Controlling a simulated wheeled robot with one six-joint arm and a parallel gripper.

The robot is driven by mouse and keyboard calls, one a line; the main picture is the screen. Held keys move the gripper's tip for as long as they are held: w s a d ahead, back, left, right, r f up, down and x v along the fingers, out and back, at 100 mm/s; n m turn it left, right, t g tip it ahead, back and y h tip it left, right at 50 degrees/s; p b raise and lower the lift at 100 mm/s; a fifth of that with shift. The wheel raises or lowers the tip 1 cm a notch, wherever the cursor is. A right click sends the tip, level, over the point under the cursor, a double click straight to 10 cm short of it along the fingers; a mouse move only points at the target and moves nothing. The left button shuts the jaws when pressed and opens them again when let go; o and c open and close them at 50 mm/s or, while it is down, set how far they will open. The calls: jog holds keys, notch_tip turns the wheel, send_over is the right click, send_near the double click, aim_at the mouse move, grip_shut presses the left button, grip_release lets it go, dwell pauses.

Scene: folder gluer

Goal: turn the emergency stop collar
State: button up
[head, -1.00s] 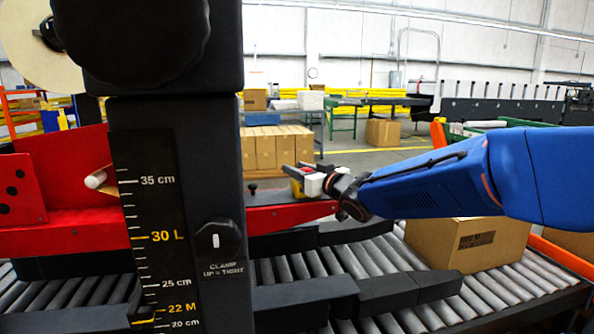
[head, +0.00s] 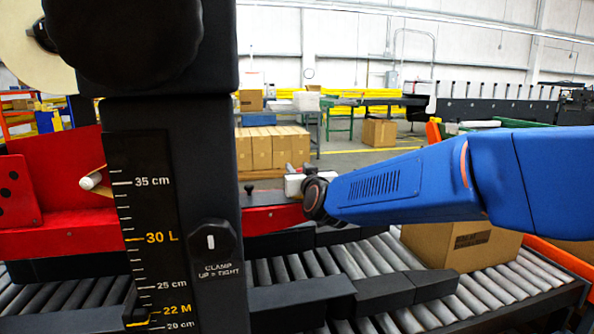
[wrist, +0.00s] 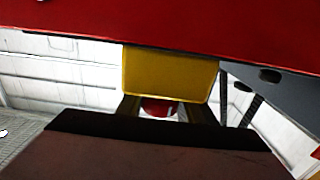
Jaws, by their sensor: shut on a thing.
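In the wrist view, a yellow box (wrist: 170,73) hangs under a red machine edge, with the round red emergency stop collar (wrist: 158,107) just below it. My gripper (wrist: 160,110) has its two dark fingers on either side of the red collar and is shut on it. The collar's lower part is hidden. In the head view, my gripper (head: 291,170) is at the right end of the red machine beam, and my wrist hides the yellow box and the collar. The collar's turn angle cannot be read.
A black column with a height scale (head: 145,235) and a clamp knob (head: 211,241) stands at left. The red beam (head: 275,207) runs behind it. A cardboard box (head: 460,248) sits on the roller conveyor (head: 500,290) below my arm.

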jog(key=shift+d+m+t+h, duration=0.1)
jog(key=shift+d+m+h, duration=0.1)
jog(key=shift+m+h, duration=0.7)
jog(key=shift+d+m+t+h, duration=0.1)
jog(key=shift+d+m+h, duration=0.3)
jog(key=shift+h, duration=0.9)
jog(key=shift+d+m+t+h, duration=0.1)
jog(key=shift+m+h, duration=0.7)
jog(key=shift+h, duration=0.3)
jog(key=shift+w+h, duration=0.1)
jog(key=shift+h, duration=0.2)
